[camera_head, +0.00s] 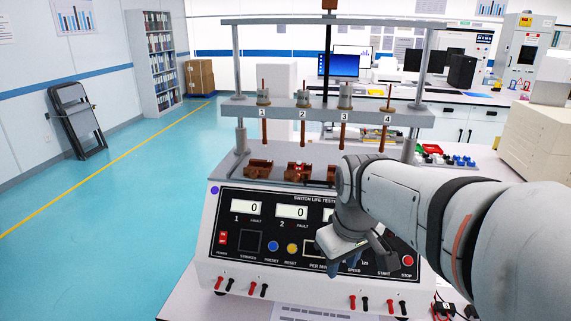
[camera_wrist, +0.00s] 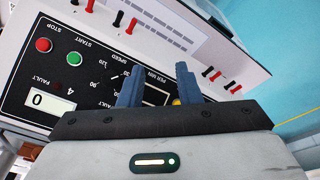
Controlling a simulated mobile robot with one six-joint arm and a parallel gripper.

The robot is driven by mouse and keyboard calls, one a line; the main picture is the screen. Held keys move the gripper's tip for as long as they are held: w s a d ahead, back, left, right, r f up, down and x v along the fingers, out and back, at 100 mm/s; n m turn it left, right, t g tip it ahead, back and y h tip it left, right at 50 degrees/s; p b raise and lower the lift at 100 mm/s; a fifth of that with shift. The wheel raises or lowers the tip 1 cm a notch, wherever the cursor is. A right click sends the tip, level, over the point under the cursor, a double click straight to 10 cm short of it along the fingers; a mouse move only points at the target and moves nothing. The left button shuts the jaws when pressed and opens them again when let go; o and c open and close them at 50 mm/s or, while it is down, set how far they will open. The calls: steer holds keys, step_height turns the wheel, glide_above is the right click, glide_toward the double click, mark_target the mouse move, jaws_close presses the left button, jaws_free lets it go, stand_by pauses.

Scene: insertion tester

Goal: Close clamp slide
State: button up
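The insertion tester (camera_head: 310,200) stands on a white table in the head view. Reddish-brown clamps sit on its bed below the numbered plungers: one under 1 (camera_head: 258,169), one under 2 (camera_head: 298,171), and part of one under 3 (camera_head: 331,174). My arm hides the bed under 4. I cannot tell which clamp slide is open. My gripper (camera_head: 340,264) is low in front of the control panel, below the clamps and apart from them. In the wrist view, its blue fingers (camera_wrist: 158,88) are spread with nothing between them, and no clamp shows.
The control panel (camera_wrist: 95,60) with its knob and buttons lies close to my fingers. The numbered crossbar (camera_head: 322,114) and side posts rise around the bed. Red and black sockets line the front edge. Small coloured parts (camera_head: 450,158) lie behind at the right.

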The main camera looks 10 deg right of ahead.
steer(key=w+r+n+p, duration=0.5)
steer(key=w+r+n, duration=0.5)
steer(key=w+r, duration=0.7)
steer(key=shift+n, duration=0.3)
steer(key=x, duration=0.3)
steer(key=w+x, duration=0.1)
steer(key=x, duration=0.6)
steer(key=shift+w+a+r, duration=0.1)
steer(key=shift+w+r, duration=0.1)
steer(key=shift+w, duration=0.2)
jaws_close()
steer(key=shift+r+p, duration=0.1)
steer(key=shift+p, duration=0.2)
